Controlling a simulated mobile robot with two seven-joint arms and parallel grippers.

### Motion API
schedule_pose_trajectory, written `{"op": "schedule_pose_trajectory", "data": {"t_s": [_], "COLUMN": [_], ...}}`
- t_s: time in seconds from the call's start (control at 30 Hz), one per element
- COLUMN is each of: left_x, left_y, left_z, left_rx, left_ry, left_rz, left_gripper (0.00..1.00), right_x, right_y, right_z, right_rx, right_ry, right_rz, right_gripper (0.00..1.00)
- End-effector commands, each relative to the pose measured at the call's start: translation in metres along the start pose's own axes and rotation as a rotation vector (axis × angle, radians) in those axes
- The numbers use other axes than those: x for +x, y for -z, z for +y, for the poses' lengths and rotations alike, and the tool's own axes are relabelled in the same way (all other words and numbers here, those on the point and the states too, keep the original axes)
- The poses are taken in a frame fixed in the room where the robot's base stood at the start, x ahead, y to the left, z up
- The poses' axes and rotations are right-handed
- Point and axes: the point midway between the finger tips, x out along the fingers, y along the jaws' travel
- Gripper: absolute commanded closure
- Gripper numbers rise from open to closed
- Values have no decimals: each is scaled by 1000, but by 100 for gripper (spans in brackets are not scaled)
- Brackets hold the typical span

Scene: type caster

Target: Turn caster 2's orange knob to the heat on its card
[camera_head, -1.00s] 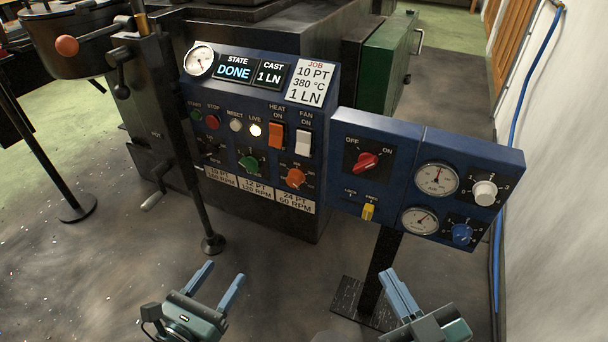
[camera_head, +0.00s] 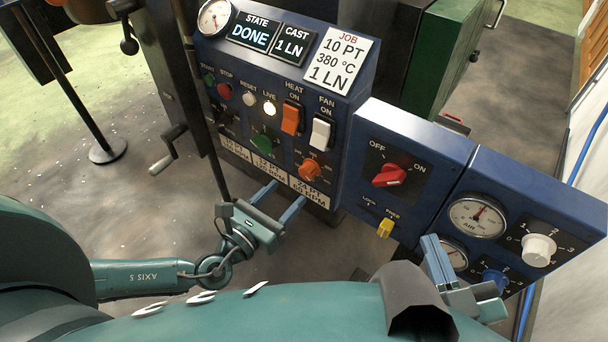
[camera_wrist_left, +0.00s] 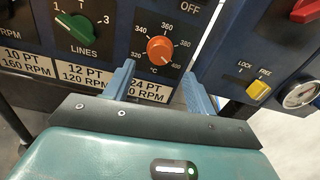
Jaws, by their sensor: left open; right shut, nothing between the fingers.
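The orange knob (camera_head: 311,169) is on the lower right of the blue control panel. In the left wrist view the knob (camera_wrist_left: 160,49) sits in a scale from 320 to 400 °C; I cannot tell its setting surely. The white job card (camera_head: 338,62) reads 10 PT, 380 °C, 1 LN. My left gripper (camera_head: 279,199) is open below and left of the knob in the head view. In the left wrist view its fingers (camera_wrist_left: 159,78) point towards the panel, with the knob between and beyond them, apart from both. My right gripper (camera_head: 432,246) is shut and empty before the right-hand panel.
The green lines knob (camera_head: 264,141) is left of the orange one. Orange heat (camera_head: 291,118) and white fan (camera_head: 321,132) switches are above. The right-hand panel carries a red knob (camera_head: 390,176) and yellow lever (camera_head: 385,228). A dark upright post stands left of the panel.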

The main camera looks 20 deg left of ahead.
Motion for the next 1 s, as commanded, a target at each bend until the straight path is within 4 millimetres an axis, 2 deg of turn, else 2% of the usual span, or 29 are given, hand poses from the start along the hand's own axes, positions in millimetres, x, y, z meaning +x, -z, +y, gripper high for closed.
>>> {"op": "schedule_pose_trajectory", "data": {"t_s": [0.03, 0.2, 0.4, 0.77, 1.0], "left_x": [13, 45, 67, 72, 72], "left_y": [0, 0, 0, 0, 0], "left_z": [0, 0, 0, 0, 0], "left_rx": [-1, 0, 1, 1, 0], "left_ry": [0, -1, 0, 0, 0], "left_rz": [-4, -3, -1, 2, 1], "left_gripper": [44, 44, 44, 44, 62], "right_x": [0, 0, 0, 0, 0], "right_y": [-1, -1, 1, 1, 1], "right_z": [-1, -3, -4, -5, -5], "right_rx": [-2, -10, -14, -15, -16], "right_ry": [2, 6, 9, 10, 10], "right_rz": [7, 31, 53, 58, 58], "right_gripper": [100, 100, 100, 100, 100]}}
